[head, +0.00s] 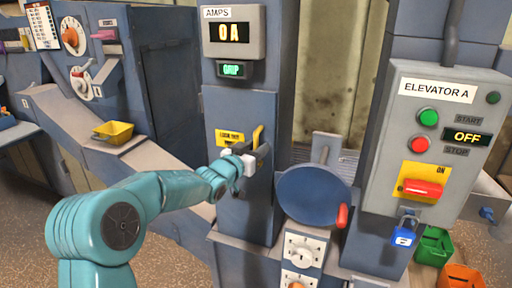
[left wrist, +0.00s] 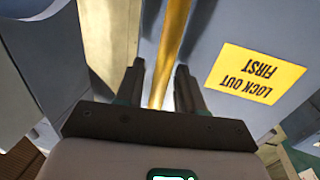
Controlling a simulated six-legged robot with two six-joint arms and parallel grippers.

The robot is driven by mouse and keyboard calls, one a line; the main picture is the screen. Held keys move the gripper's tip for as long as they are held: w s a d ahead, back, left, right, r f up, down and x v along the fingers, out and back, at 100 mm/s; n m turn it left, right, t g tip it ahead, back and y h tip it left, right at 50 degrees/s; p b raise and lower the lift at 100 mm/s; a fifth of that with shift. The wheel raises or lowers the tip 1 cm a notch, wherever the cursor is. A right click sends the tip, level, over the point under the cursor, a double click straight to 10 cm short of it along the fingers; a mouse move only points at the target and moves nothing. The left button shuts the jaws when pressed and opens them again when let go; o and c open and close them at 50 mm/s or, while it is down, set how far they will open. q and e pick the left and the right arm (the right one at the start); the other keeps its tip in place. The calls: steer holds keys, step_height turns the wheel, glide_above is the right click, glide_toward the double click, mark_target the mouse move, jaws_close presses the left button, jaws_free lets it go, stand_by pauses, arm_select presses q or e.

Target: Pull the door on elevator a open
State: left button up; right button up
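The elevator A door (head: 238,112) is a blue-grey panel on the column left of the opening, with a yellow "LOCK OUT FIRST" label and a yellow upright handle (head: 257,137). It looks shut. My left gripper (head: 254,158) is at the handle. In the left wrist view, the fingers (left wrist: 160,68) stand apart with the yellow handle (left wrist: 174,35) running between them, a gap showing on each side. The label (left wrist: 255,74) appears upside down to the right. My right gripper is not in view.
The ELEVATOR A control box (head: 438,140) reads OFF, with a red switch handle (head: 423,188) and a blue padlock (head: 403,238) below it. A round blue cover (head: 312,195) with a red knob projects right of the door.

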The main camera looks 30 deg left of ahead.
arm_select(q)
jaws_close()
